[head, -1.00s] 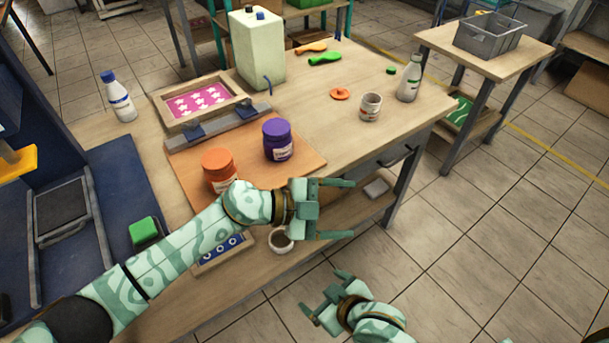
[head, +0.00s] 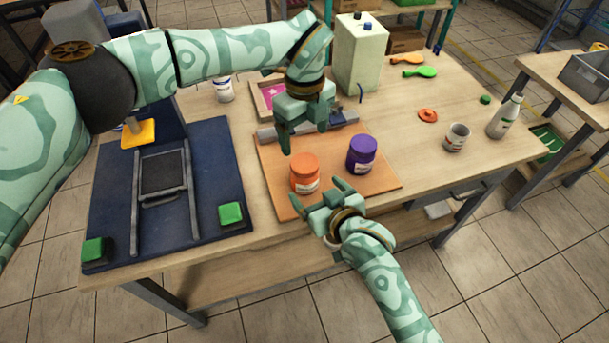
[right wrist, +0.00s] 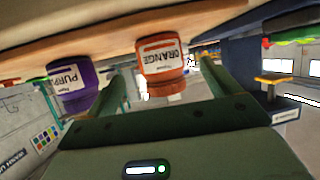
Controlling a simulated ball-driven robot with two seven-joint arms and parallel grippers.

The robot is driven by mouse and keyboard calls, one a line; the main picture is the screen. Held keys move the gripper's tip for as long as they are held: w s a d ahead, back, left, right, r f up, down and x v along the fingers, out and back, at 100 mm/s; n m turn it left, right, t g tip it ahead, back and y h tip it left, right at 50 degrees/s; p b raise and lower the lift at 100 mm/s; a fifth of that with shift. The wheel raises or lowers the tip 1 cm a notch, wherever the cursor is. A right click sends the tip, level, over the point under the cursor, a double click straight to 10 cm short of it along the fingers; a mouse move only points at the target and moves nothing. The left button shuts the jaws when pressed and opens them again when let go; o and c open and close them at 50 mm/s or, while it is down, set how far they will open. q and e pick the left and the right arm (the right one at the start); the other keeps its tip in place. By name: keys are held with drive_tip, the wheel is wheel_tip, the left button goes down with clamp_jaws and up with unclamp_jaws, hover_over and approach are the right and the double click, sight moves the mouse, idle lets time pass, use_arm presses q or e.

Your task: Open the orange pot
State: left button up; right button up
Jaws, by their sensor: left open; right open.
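The orange pot (head: 305,175), with an orange lid and white label, stands upright on the brown board (head: 376,186). In the right wrist view, which is upside down, the orange pot (right wrist: 164,62) shows between the two fingers, ahead of them. My right gripper (head: 319,197) is open and empty at the near side of the pot, close to the table's front edge. My left gripper (head: 304,141) is open and empty, fingers pointing down, above and behind the pot in the head view. I cannot tell its exact height over the lid.
The purple pot (head: 361,155) stands right beside the orange one. A blue press base (head: 218,165) with green buttons fills the left. A cup (head: 456,138) and bottle (head: 505,117) stand right.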

drive_tip(key=x, duration=0.7)
drive_tip(key=shift+w, duration=0.1)
